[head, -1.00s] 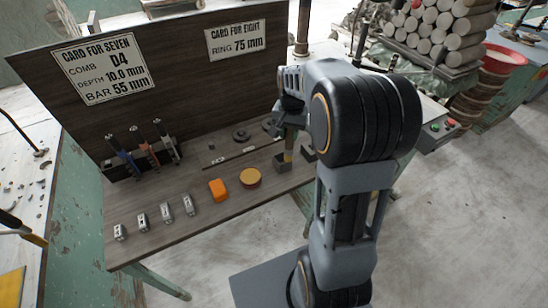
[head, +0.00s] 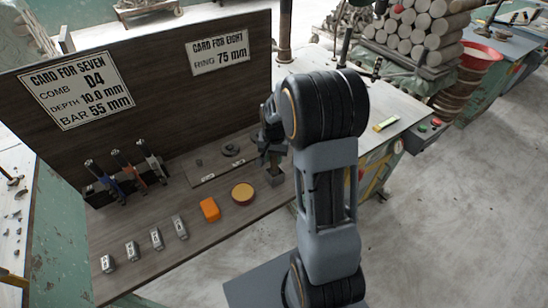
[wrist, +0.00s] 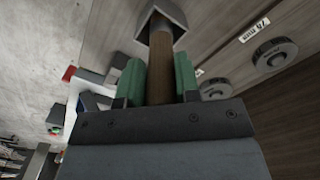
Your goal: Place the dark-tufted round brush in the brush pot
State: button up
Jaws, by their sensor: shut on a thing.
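My gripper (head: 270,155) is shut on a brown wooden handle (wrist: 161,68), which I take for the brush. In the wrist view the handle runs between the green finger pads to a grey square-sided holder, open at the top (wrist: 176,16), which looks like the brush pot. The handle's far end appears to lie inside or over its opening; I cannot tell how deep. In the head view the holder (head: 275,178) stands on the wooden bench just below my gripper. No dark tuft is visible.
An orange block (head: 210,209) and a round yellow-topped piece (head: 242,193) lie on the bench left of the holder. Several small metal blocks (head: 156,239) line the front. A rack of tools (head: 100,193) stands at left, beside the upright board (head: 150,95). Grey discs (wrist: 275,55) lie close by.

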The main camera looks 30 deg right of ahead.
jog(key=shift+f, duration=0.3)
jog(key=o, duration=1)
jog(key=shift+f, duration=0.1)
notch_tip(320, 180, up, 12)
jog(key=shift+s+f, duration=0.1)
jog(key=s+a+r+n+t, duration=0.2)
jog(key=s+a+n, duration=0.2)
jog(key=s, duration=0.3)
jog(key=s+a+r+n+t, duration=0.1)
jog(key=s+a+n+t, duration=0.1)
jog(key=s+a, duration=0.3)
jog(key=shift+s+r+n, duration=0.35)
jog(key=shift+s+n, duration=0.55)
jog(key=shift+s, duration=0.8)
